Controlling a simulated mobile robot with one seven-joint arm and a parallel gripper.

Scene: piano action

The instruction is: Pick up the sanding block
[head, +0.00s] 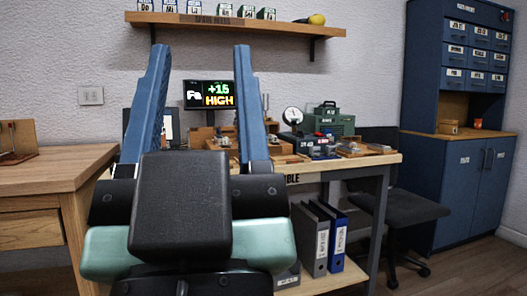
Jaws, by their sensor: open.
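My gripper (201,47) fills the left foreground of the head view, its two long blue fingers pointing up and wide apart. It is open, and nothing shows between its fingertips but the wall. I cannot single out the sanding block. Several small items stand on the workbench (383,158) behind and to the right of my gripper, too small to tell apart. The gripper's right finger and dark body hide part of that bench top.
A wooden table (60,165) stands at left. Binders (314,240) stand under the bench. A dark chair (405,205) and a blue cabinet (455,190) are at right. A shelf (235,24) hangs above. Some floor shows at lower right.

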